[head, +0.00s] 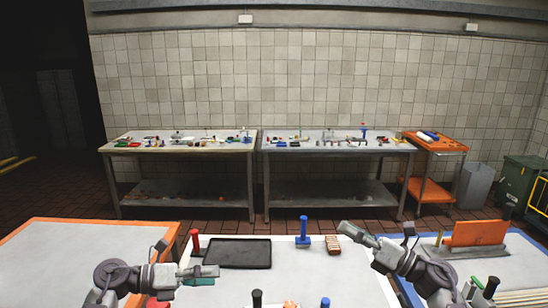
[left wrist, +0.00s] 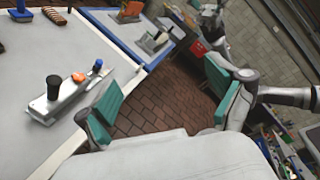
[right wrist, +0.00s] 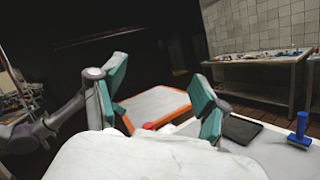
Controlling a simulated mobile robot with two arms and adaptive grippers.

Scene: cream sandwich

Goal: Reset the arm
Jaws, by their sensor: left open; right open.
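My left gripper (head: 203,275) is at the front left of the white table (head: 320,285); its teal fingers stand apart in the left wrist view (left wrist: 165,92), with nothing between them. My right gripper (head: 352,232) is at the table's right side. Its teal fingers are spread and empty in the right wrist view (right wrist: 160,90). Both grippers appear clear of the objects. A black tray (head: 238,253) lies on the table, with a blue-handled tool (head: 303,238) to its right. A brown striped block (head: 333,245) lies beside that tool, near my right gripper.
A red-handled item (head: 195,242) stands left of the tray. A black-knobbed device (left wrist: 54,88) is near the table's front edge. An orange-edged table (head: 80,240) is at left, a blue-edged one (head: 430,245) at right. Cluttered workbenches (head: 180,148) stand along the wall.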

